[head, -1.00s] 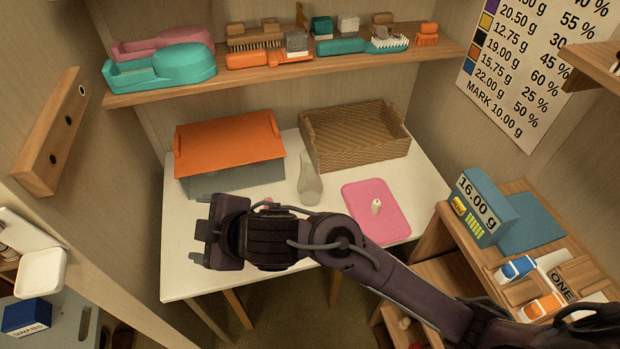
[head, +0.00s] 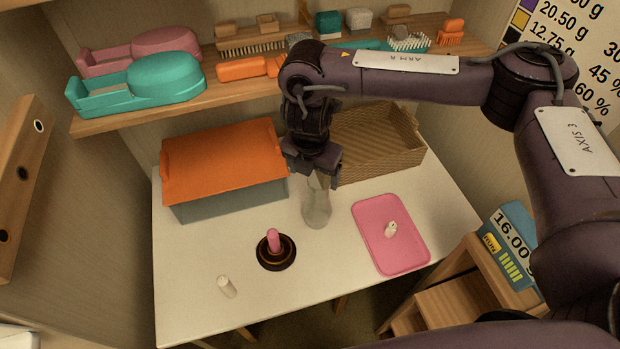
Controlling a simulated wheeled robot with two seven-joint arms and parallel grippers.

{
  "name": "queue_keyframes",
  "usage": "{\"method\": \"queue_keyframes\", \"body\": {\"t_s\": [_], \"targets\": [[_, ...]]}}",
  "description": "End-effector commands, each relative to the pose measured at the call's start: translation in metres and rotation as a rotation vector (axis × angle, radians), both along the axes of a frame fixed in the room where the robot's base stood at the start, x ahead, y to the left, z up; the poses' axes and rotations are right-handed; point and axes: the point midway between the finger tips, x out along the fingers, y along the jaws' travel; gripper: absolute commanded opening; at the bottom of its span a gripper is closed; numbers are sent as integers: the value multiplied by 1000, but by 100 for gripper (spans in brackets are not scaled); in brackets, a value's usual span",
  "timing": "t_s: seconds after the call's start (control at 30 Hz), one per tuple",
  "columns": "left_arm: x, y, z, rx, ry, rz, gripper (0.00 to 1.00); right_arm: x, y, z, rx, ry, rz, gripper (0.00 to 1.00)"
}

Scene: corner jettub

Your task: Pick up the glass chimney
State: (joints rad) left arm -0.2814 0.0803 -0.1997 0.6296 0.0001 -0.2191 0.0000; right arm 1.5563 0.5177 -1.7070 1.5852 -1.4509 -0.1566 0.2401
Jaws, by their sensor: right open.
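The glass chimney (head: 316,207) is a clear, pale, bottle-shaped glass standing upright on the white table (head: 200,290), between the orange-lidded box and the pink tray. My right gripper (head: 318,182) points down at the chimney's top from above. Its jaws are open, with the narrow upper part of the glass between or just behind the fingers; I cannot tell which. The gripper hides part of the glass's neck. My left gripper is not in view.
A dark round base with a pink candle (head: 273,239) and a small white candle (head: 227,287) stand left of the chimney. A pink tray (head: 375,235) holds another white piece. A box with an orange lid (head: 222,160) and a wicker basket (head: 385,140) stand behind. A shelf (head: 130,122) runs above.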

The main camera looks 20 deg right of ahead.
Motion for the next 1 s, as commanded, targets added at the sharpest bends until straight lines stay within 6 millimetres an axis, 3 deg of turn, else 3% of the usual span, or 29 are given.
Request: {"method": "queue_keyframes", "body": {"t_s": [0.1,0.17,0.4,0.5,0.63,0.8,1.0], "targets": [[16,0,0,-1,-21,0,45,2,-8,-3,-15,7,-12,80],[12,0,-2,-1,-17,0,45,2,-8,-9,-14,7,-13,80],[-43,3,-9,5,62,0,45,6,-11,-34,-13,8,-13,80],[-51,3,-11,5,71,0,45,10,-14,-49,-12,8,-14,80],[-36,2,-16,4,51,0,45,12,-16,-67,-11,8,-12,80],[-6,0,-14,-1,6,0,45,14,-17,-74,-13,3,-11,80],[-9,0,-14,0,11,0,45,15,-17,-73,-13,3,-10,78]]}}
